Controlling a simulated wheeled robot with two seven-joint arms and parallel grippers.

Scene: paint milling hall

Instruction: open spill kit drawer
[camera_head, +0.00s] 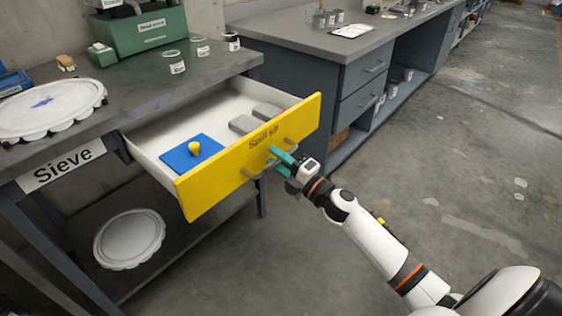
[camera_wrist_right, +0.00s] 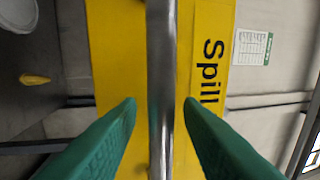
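The yellow-fronted spill kit drawer (camera_head: 225,172) stands pulled out from under the left table in the head view. Its white inside shows a blue pad, a small yellow item and grey blocks. A metal bar handle (camera_head: 252,170) runs across its front, and it shows upright in the wrist view (camera_wrist_right: 161,60). My right gripper (camera_head: 279,159) is at the handle. In the wrist view its green fingers (camera_wrist_right: 160,108) are on either side of the bar, with a small gap on each side, so it is open around the handle. My left gripper is not in view.
The table (camera_head: 125,95) above the drawer holds a large white sieve lid (camera_head: 48,108), a green box (camera_head: 142,30) and small cups. A grey workbench (camera_head: 330,45) with drawers stands behind. A round white lid (camera_head: 128,238) lies on the lower shelf. The floor at right is clear.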

